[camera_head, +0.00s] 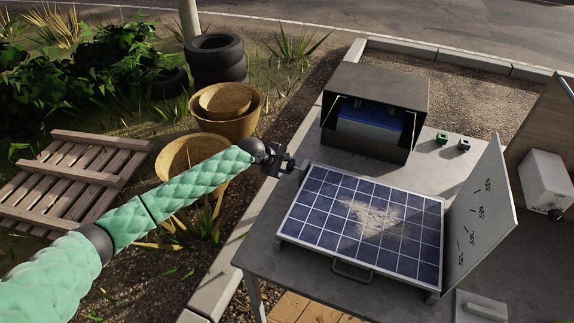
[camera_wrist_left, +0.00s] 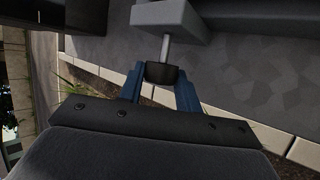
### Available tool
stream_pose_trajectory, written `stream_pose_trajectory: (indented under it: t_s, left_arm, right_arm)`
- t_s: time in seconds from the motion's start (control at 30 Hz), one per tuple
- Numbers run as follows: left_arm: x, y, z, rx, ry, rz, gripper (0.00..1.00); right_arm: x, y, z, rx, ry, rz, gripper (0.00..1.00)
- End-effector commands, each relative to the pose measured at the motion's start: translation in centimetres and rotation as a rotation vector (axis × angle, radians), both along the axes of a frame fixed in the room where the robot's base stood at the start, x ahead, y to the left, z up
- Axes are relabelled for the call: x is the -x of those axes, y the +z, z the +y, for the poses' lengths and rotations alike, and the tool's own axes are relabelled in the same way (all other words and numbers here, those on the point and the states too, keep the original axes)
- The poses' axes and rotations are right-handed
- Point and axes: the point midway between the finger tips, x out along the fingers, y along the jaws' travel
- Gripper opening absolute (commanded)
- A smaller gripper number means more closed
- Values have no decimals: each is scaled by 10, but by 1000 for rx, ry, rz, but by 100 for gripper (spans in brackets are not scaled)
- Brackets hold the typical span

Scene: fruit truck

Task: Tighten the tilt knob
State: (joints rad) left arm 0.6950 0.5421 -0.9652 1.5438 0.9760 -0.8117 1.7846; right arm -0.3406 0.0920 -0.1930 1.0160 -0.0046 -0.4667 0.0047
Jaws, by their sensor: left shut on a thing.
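The tilt knob (camera_wrist_left: 161,72) is a small black knob on a metal shaft that comes out of a grey block (camera_wrist_left: 170,15) in the left wrist view. My left gripper (camera_wrist_left: 160,88) has its blue fingers on both sides of the knob and is shut on it. In the head view my left gripper (camera_head: 284,164) is at the left rear corner of the tilted solar panel (camera_head: 330,215), and the knob is too small to make out there. The panel has a dusty patch in its middle. My right gripper is not in view.
A dark open box (camera_head: 375,85) with a blue unit inside stands behind the panel on the grey table (camera_head: 265,240). A marked board (camera_head: 485,215) stands at the panel's right. Green and grey small parts (camera_head: 442,138) lie at the back right. Baskets (camera_head: 228,108) are on the ground left.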

Motion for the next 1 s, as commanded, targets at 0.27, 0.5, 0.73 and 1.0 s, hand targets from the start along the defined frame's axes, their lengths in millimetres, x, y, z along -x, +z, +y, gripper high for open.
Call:
stream_pose_trajectory:
  t_s: [0.27, 0.5, 0.73, 1.0]
  left_arm:
    - [1, -1, -1, 6, -1, -16, 11]
    - [1, -2, -1, 6, -2, -15, 11]
    - [1, -1, -1, 6, -1, -16, 56]
    - [3, 1, 2, 6, 0, -17, 56]
  right_arm:
    - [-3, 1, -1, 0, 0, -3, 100]
    - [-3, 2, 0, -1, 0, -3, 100]
    - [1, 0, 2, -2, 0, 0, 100]
    - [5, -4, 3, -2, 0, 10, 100]
